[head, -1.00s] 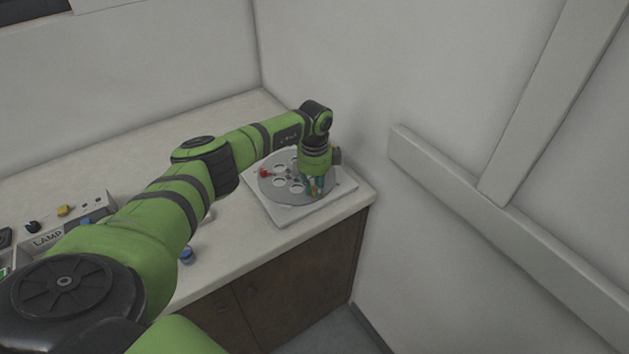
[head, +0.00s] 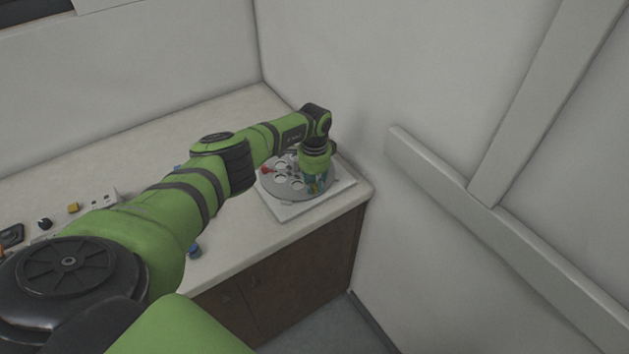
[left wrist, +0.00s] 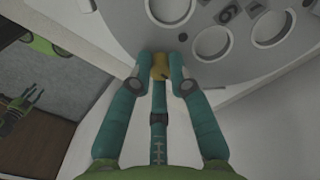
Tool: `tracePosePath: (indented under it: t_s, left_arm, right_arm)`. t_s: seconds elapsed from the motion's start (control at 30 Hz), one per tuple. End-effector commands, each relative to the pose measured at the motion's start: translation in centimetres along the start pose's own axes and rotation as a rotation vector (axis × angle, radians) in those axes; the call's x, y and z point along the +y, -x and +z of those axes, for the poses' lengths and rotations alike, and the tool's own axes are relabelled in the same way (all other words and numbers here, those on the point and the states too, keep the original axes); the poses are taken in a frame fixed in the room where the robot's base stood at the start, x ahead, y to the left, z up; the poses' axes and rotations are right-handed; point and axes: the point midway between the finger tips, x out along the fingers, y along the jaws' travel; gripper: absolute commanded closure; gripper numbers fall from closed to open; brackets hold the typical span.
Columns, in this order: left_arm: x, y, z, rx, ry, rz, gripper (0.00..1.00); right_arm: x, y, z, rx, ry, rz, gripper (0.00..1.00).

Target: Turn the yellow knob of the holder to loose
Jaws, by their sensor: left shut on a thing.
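The holder (head: 272,183) is a round grey disc with several round holes on a white square base, at the right end of the counter. It also shows in the left wrist view (left wrist: 117,14). The yellow knob (left wrist: 160,66) sits at the disc's rim in the left wrist view. My left gripper (left wrist: 161,72) points down over the disc, its teal fingers shut on the yellow knob from both sides. In the head view the gripper (head: 315,187) hides the knob almost wholly.
A red knob (head: 265,170) is at the disc's left rim. A control panel (head: 95,203) with a yellow button (head: 73,208) stands at the left, partly behind my arm. A blue knob (head: 194,251) is near the counter's front edge. Walls close in behind and right.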

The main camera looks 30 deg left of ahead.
Motion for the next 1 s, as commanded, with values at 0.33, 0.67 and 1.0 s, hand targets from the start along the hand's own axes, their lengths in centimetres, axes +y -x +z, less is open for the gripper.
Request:
tracePosePath:
  t_s: [0.33,0.67,1.0]
  left_arm:
    - [0.0,0.0,0.0,0.0,0.008,-0.001,1.0]
    - [0.0,0.0,0.0,0.0,0.007,0.0,0.56]
    - [-0.1,1.3,-0.1,0.002,0.005,-0.001,0.56]
  right_arm:
    - [0.0,0.1,0.0,0.0,0.0,0.0,0.6]
    - [0.0,0.1,0.0,0.0,0.0,0.0,0.6]
    - [0.1,0.1,0.0,0.0,0.001,0.001,0.6]
